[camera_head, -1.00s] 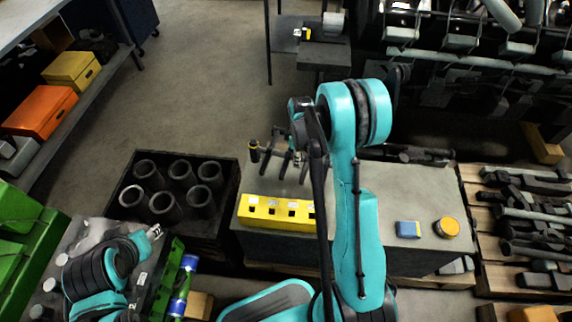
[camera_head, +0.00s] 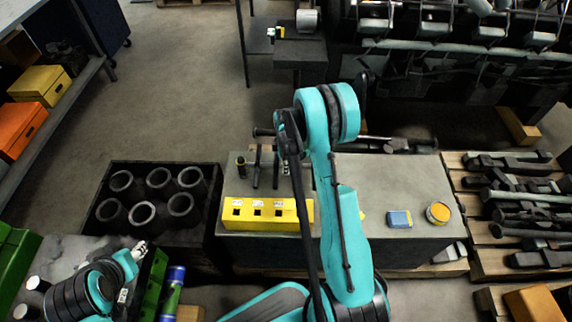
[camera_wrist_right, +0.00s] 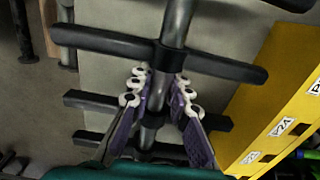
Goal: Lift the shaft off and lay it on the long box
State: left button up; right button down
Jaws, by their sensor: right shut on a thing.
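A dark shaft (camera_wrist_right: 177,28) with several crosswise levers runs between the fingers of my right gripper (camera_wrist_right: 157,103) in the right wrist view. The gripper is shut on it. In the head view the shaft's left end (camera_head: 263,132) and hanging levers (camera_head: 257,168) show behind the long yellow box (camera_head: 268,216), which has square holes and white labels. My right arm hides the right gripper and the shaft's middle there. The yellow box also shows in the wrist view (camera_wrist_right: 282,105). My left gripper (camera_head: 139,248) is at lower left, away from the shaft; its opening is unclear.
The yellow box stands on a grey-topped block (camera_head: 370,190) with a blue box (camera_head: 399,219) and a yellow-orange tin (camera_head: 439,212). A black crate (camera_head: 112,165) of hollow cylinders is left. A pallet (camera_head: 484,246) of metal parts is right.

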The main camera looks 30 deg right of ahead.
jog(key=shift+f, duration=0.25)
jog(key=c, duration=1.3)
grip_release()
jog(key=shift+c, duration=0.2)
